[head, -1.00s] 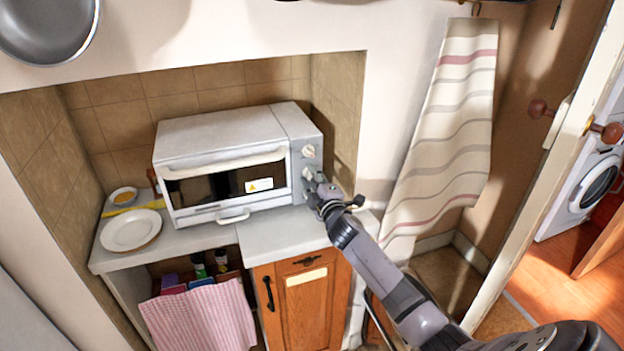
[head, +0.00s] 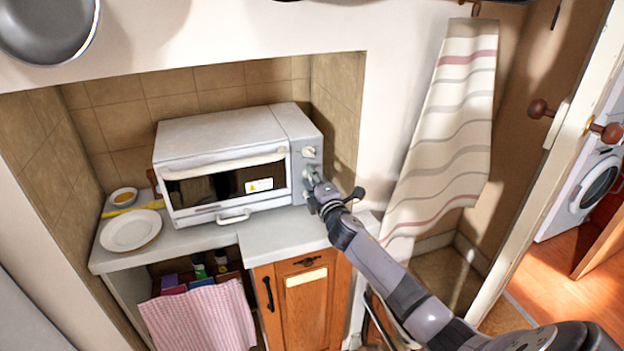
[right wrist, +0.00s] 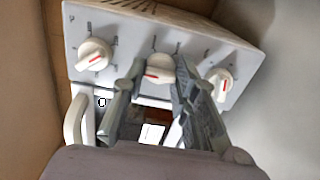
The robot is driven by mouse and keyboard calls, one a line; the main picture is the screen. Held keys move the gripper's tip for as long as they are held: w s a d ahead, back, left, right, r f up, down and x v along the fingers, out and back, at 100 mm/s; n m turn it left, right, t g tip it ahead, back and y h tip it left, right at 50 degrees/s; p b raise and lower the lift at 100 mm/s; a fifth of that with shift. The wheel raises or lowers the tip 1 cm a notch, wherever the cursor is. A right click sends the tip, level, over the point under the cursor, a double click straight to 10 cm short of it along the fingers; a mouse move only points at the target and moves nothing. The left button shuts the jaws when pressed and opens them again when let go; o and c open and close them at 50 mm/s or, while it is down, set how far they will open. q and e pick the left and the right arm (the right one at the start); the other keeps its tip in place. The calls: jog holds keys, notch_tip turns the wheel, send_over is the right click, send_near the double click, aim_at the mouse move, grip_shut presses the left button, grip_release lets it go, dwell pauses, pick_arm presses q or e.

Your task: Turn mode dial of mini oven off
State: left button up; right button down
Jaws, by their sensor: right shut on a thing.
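The mini oven (head: 222,160) stands on the counter, with its door closed. Its control panel on the right side has three white dials. In the right wrist view they form a row: a left dial (right wrist: 94,54), a middle dial (right wrist: 158,66) and a right dial (right wrist: 220,84), each with a red mark. My right gripper (head: 313,180) is at the panel. In the wrist view its fingers (right wrist: 158,82) are shut on the middle dial, one on each side. The upper dial (head: 309,152) is clear of it in the head view. The dial labels are too small to read. My left gripper is not in view.
A plate (head: 130,231) and a small bowl (head: 123,196) sit left of the oven. The alcove's tiled right wall (head: 338,110) is close beside the panel. A striped towel (head: 455,130) hangs to the right. A wooden cabinet (head: 303,312) is below the counter.

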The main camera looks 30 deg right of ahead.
jog(key=shift+f, duration=0.1)
jog(key=c, duration=1.3)
grip_release()
jog(key=shift+s, duration=0.1)
jog(key=v, duration=1.1)
jog(key=shift+s, duration=0.4)
jog(key=shift+a, duration=0.1)
